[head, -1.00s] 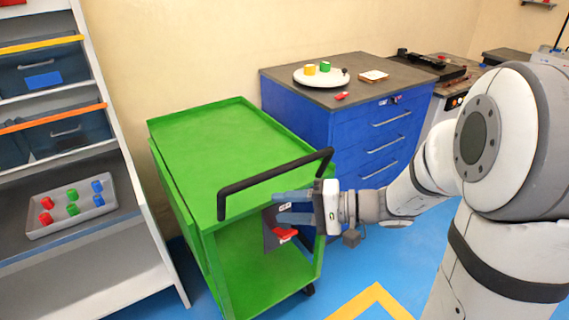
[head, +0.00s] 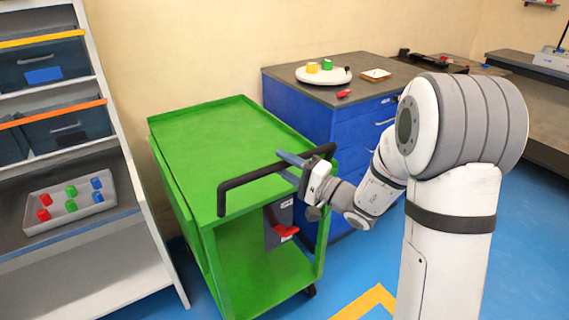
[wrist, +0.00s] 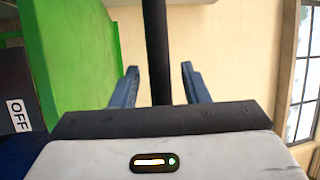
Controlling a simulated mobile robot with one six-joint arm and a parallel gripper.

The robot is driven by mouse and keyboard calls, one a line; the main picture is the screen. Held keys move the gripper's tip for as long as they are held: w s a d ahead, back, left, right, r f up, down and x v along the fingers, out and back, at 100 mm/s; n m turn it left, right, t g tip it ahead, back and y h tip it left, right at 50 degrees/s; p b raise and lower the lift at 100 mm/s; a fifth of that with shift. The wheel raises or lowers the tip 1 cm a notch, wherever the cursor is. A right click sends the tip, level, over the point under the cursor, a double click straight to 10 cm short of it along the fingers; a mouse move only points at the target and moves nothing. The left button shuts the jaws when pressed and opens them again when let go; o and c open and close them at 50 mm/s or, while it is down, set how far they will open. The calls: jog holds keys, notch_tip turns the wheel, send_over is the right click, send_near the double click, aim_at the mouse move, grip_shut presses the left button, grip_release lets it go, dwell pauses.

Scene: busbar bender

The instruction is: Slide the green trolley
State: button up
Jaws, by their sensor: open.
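The green trolley (head: 235,140) stands between the shelf and the blue cabinet, with a flat empty top and an open lower space. Its black handle (head: 245,180) runs along the near end. The handle also shows as a dark upright bar in the wrist view (wrist: 156,45). My gripper (head: 284,164) is at the right part of the handle, fingers open. In the wrist view the bar appears between the two blue fingers (wrist: 158,84), with gaps on both sides. A grey panel with a red lever (head: 286,232) is below the handle. An OFF label (wrist: 18,115) shows in the wrist view.
A blue cabinet (head: 300,108) stands right of the trolley, with a white round tray (head: 312,79) on top. A shelf (head: 150,230) with bins and a grey tray (head: 75,222) stands close on the left. Blue floor (head: 350,270) is clear in front.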

jog(key=shift+w+a, duration=0.1)
jog(key=shift+a, duration=0.05)
jog(key=shift+c, duration=0.2)
grip_shut()
dwell(0.3)
